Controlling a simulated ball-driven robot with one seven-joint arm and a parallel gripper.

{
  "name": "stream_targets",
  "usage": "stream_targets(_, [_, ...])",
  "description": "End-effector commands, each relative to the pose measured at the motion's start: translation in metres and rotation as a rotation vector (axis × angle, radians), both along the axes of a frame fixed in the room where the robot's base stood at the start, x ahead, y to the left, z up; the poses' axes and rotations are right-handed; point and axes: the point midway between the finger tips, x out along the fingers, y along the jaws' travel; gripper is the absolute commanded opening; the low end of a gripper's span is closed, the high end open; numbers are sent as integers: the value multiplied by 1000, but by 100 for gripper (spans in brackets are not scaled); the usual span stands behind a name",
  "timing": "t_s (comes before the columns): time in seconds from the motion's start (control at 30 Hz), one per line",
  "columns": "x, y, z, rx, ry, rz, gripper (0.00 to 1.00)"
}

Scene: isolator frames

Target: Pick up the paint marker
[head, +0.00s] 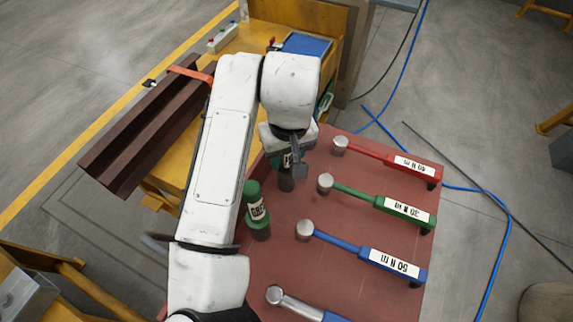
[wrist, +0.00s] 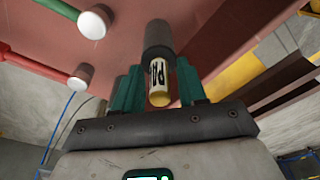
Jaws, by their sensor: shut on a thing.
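My gripper (head: 290,160) is over the far left part of the red table top, pointing down. In the wrist view its green fingers (wrist: 158,88) are shut on the paint marker (wrist: 159,76), one on each side. The marker has a yellow end and a pale label with black letters, partly visible. Its far end meets a dark grey cylinder (wrist: 158,38), which also shows below the gripper in the head view (head: 287,184). I cannot tell whether the marker is raised from it. In the head view the gripper hides most of the marker.
A green labelled bottle-like marker (head: 255,204) stands on a grey base close to my arm. Red (head: 390,160), green (head: 375,200) and blue (head: 360,250) torque wrenches lie to the right on the red table (head: 325,275). A yellow bench with brown steel beams (head: 135,140) is at left.

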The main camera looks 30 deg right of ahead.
Motion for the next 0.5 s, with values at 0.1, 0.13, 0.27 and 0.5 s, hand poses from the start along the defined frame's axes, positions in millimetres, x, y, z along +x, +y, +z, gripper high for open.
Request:
stream_targets(0.1, [0, 0, 0, 0, 0, 0, 11])
stream_targets(0.13, [0, 0, 0, 0, 0, 0, 11])
stream_targets(0.27, [0, 0, 5, 0, -1, 0, 11])
stream_targets(0.5, [1, -1, 44, 0, -3, -2, 11])
